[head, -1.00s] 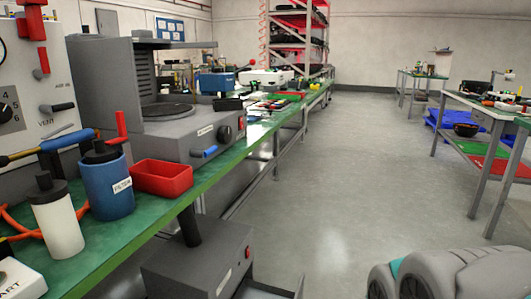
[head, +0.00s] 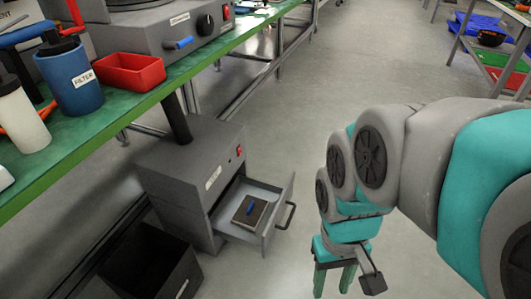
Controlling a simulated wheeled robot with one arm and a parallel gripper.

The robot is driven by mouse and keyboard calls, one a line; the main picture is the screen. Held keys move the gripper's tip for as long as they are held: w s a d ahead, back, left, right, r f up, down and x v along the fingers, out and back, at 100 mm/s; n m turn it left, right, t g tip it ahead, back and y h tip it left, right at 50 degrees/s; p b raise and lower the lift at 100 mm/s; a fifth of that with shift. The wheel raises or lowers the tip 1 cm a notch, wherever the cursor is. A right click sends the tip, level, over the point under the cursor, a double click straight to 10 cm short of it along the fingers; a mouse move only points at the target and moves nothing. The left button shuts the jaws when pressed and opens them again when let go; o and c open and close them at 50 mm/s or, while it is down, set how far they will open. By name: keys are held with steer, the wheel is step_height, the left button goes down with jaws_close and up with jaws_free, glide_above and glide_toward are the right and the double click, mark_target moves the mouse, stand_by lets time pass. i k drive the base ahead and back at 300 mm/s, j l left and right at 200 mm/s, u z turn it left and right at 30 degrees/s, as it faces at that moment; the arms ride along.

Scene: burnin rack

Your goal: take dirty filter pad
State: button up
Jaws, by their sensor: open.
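A small brownish-grey square pad (head: 246,223), which looks like the filter pad, lies in an open drawer (head: 270,235). It has a dark rim and a small blue piece on top. The drawer slides out of a grey box unit (head: 180,175) below the bench, and its handle faces right. My gripper (head: 333,281) points down to the right of the drawer, apart from it. Its two teal fingers are spread with nothing seen between them. I cannot tell how dirty the pad is.
A dark open bin (head: 185,285) stands on the floor left of the drawer. The green bench (head: 130,108) above carries a red tray (head: 128,72), a blue bottle labelled FILTER (head: 72,80) and a white bottle (head: 25,125). Floor beyond the drawer is clear.

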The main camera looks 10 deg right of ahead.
mark_target(250, 212)
steer(key=u, duration=0.9)
steer(key=k+l+u, duration=0.25)
steer(key=u, duration=0.2)
steer(key=k+l+u, duration=0.3)
steer(key=u, duration=0.2)
steer(key=k, duration=0.05)
